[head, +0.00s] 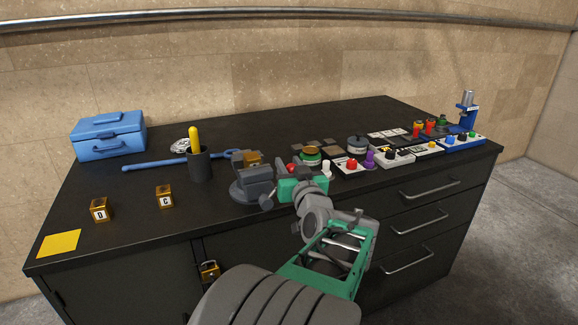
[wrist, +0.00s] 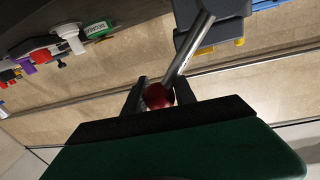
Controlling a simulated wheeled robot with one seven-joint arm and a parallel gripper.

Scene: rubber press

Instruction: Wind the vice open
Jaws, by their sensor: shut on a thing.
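The grey vice (head: 252,186) stands near the front edge of the bench, with a yellow-brown block (head: 254,157) at its top. Its grey body (wrist: 207,35) shows at the top of the wrist view. A straight metal handle bar (wrist: 188,48) runs from the vice down to a dark red ball knob (wrist: 158,97). My gripper (wrist: 160,92) is shut on the knob, with one dark finger on each side of it. In the head view, my green gripper body (head: 303,188) is just right of the vice and hides part of it. The jaw gap cannot be seen.
A dark cup with a yellow-handled tool (head: 199,165) stands left of the vice, before a blue wrench (head: 152,164). Blocks D (head: 100,210) and C (head: 164,197) are farther left. Button boxes (head: 397,154) crowd the right.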

